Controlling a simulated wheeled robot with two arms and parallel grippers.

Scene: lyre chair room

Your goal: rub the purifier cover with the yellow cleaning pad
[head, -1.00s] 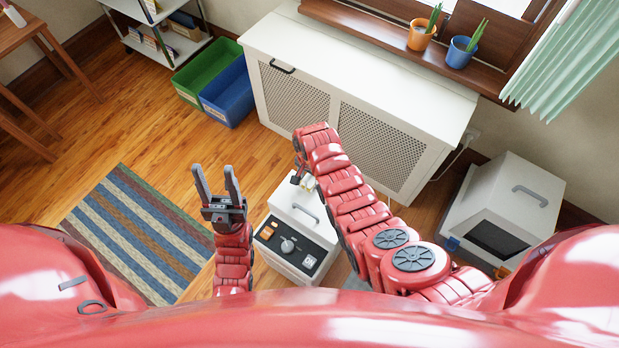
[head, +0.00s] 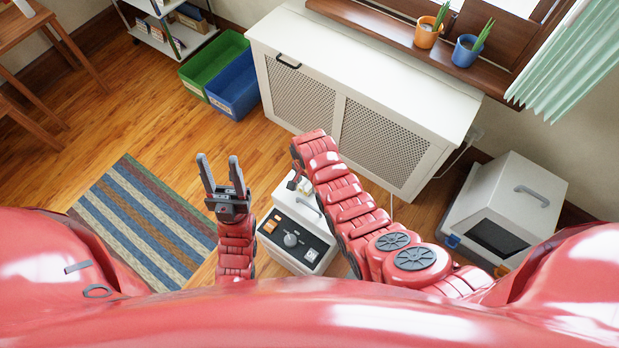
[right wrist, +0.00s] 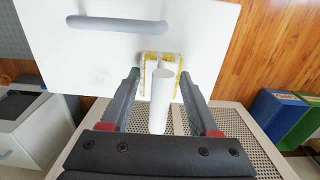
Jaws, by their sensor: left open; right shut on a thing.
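The purifier (head: 295,238) is a white box with a dark control panel, standing on the floor in the middle of the head view. Its white cover (right wrist: 75,55) with a grey bar handle fills much of the right wrist view. The cleaning pad (right wrist: 178,64) shows yellow edges and a white upright grip (right wrist: 161,100). It lies against the cover as seen there, but a small gap cannot be ruled out. My right gripper (right wrist: 161,85) is shut on the pad's grip, over the cover's far part. My left gripper (head: 222,172) is open and empty, left of the purifier.
A white radiator cabinet (head: 365,75) stands behind the purifier. A second white appliance (head: 510,205) is at the right. Green (head: 215,65) and blue (head: 235,92) bins stand at the back left. A striped rug (head: 145,222) lies on the left floor.

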